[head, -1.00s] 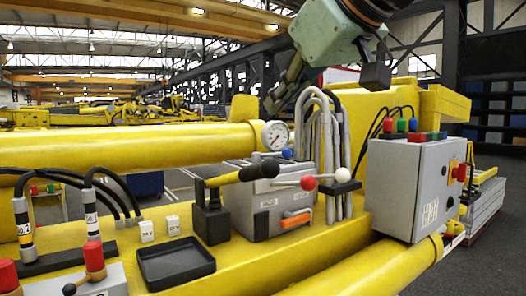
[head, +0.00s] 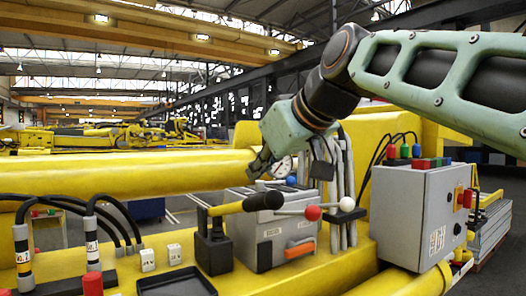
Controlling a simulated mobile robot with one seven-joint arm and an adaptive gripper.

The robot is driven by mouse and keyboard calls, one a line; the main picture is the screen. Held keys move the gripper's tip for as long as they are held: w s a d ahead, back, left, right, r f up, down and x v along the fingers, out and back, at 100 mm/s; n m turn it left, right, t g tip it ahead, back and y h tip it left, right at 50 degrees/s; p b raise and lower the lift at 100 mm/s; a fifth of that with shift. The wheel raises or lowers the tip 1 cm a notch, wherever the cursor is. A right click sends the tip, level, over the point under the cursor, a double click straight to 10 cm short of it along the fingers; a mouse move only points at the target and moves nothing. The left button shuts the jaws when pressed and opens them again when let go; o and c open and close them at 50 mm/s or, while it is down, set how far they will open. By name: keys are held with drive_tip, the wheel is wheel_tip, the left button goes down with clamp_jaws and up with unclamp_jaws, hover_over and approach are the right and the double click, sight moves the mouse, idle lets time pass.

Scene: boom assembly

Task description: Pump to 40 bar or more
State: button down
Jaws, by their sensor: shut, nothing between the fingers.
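The hand pump is a black block (head: 213,250) on the yellow beam, with a yellow lever (head: 203,201) ending in a thick black grip (head: 228,209). The grip slopes slightly up to the right, in front of the grey box (head: 270,244). A round white pressure gauge (head: 284,167) sits at the end of the yellow cylinder. My gripper partly covers it, and its reading is too small to tell. My gripper (head: 253,174) is shut and empty, pointing down-left, above the pump grip and apart from it in the picture.
The grey box carries levers with a red ball (head: 313,213) and a white ball (head: 347,204), plus an orange handle (head: 299,248). Grey hoses (head: 351,175) rise behind. A grey control cabinet (head: 411,215) stands right. A black tray (head: 176,282) and hose couplings are at left.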

drive_tip(key=shift+s+d+f, duration=0.45)
drive_tip(key=shift+f, duration=0.25)
drive_tip(key=shift+d+f, duration=0.1)
drive_tip(key=shift+f, duration=0.3)
drive_tip(key=shift+f, duration=0.15)
